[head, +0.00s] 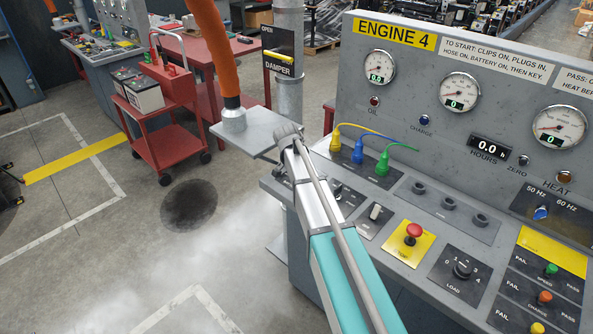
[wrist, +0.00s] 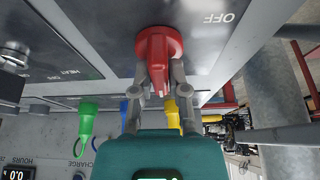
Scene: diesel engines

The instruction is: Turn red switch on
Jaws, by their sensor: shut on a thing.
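The red switch (wrist: 158,48) shows in the wrist view, a round red base with a red handle on a dark plate. The handle points toward the bottom of the picture. The word OFF (wrist: 218,18) is printed on the plate to the upper right of the switch. My gripper (wrist: 162,82) is shut on the handle, with one grey finger on each side. In the head view I cannot make out the red switch or the fingertips; my arm covers part of the panel there.
The Engine 4 panel (head: 456,53) stands at the right. Yellow, blue and green plugs (head: 382,165) sit on its desk near my arm. A red button (head: 414,231) on a yellow plate is right of my arm. A red cart (head: 172,115) stands at the back left, with open floor before it.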

